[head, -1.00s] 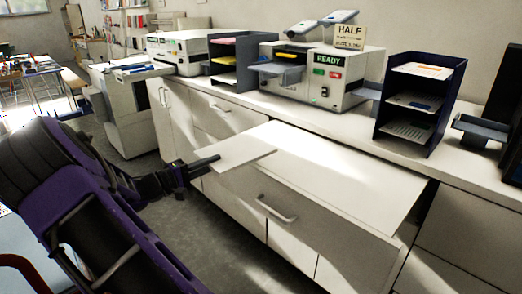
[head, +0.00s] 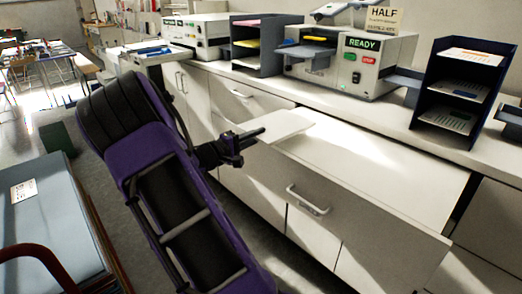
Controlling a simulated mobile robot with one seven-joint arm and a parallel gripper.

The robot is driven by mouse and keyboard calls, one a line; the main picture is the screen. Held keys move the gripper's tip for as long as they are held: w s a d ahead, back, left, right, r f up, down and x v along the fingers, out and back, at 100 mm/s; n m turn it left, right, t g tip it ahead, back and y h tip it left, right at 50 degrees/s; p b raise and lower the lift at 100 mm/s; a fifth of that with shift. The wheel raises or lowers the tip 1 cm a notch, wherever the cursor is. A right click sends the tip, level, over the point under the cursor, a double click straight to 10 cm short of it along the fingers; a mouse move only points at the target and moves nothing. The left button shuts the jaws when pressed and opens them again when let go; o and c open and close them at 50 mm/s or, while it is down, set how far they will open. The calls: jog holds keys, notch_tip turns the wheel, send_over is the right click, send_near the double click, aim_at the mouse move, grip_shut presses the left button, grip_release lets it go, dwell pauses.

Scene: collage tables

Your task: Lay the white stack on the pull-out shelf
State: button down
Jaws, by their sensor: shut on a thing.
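The white stack (head: 278,126) is a thin flat sheaf held level by one edge. My gripper (head: 250,136) is shut on its left edge. The pull-out shelf (head: 375,165) is a broad white surface extending from the counter front above a drawer handle. In the picture the stack overlaps the shelf's back left corner; I cannot tell whether it touches the shelf. The visible part of the shelf is bare.
A machine with a READY display (head: 345,60) stands on the counter. A dark tray tower (head: 463,90) holding papers is to its right. A metal handle (head: 307,200) juts out below the shelf. A blue-topped cart (head: 45,215) stands at the left.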

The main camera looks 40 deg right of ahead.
jog(key=shift+f, duration=2.35)
jog(key=shift+f+b, duration=0.15)
jog(key=shift+b, duration=0.25)
jog(key=c, duration=0.9)
grip_release()
